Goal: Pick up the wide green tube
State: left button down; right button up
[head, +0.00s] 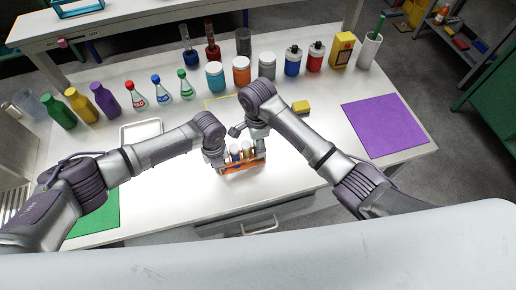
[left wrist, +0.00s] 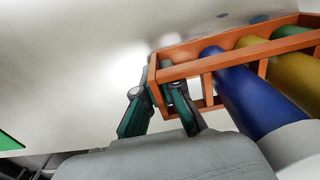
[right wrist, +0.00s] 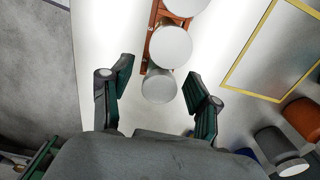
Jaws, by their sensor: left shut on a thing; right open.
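An orange rack (head: 240,169) holding tubes with white caps stands at the table's front edge. In the left wrist view a blue tube (left wrist: 245,95), a yellow tube (left wrist: 285,75) and a green tube (left wrist: 292,31) stand in the rack (left wrist: 195,48); the green one is farthest and mostly hidden. My left gripper (left wrist: 157,90) is shut on the near end of the rack; it also shows in the head view (head: 216,163). My right gripper (right wrist: 160,90) is open above the rack's other end, its fingers on either side of a white cap (right wrist: 158,87). That tube's colour is hidden there.
Bottles and jars (head: 241,70) line the back of the table. A yellow block (head: 301,106) and a purple mat (head: 385,127) lie to the right, a white tray (head: 141,131) and a green mat (head: 97,217) to the left. A drawer handle (head: 260,226) is below the front edge.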

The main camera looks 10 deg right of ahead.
jog(key=c, duration=1)
notch_tip(320, 180, up, 10)
jog(key=shift+r, duration=0.1)
pick_arm(q)
jog(key=c, duration=1.2)
grip_release()
jog(key=shift+c, duration=0.2)
notch_tip(320, 180, up, 12)
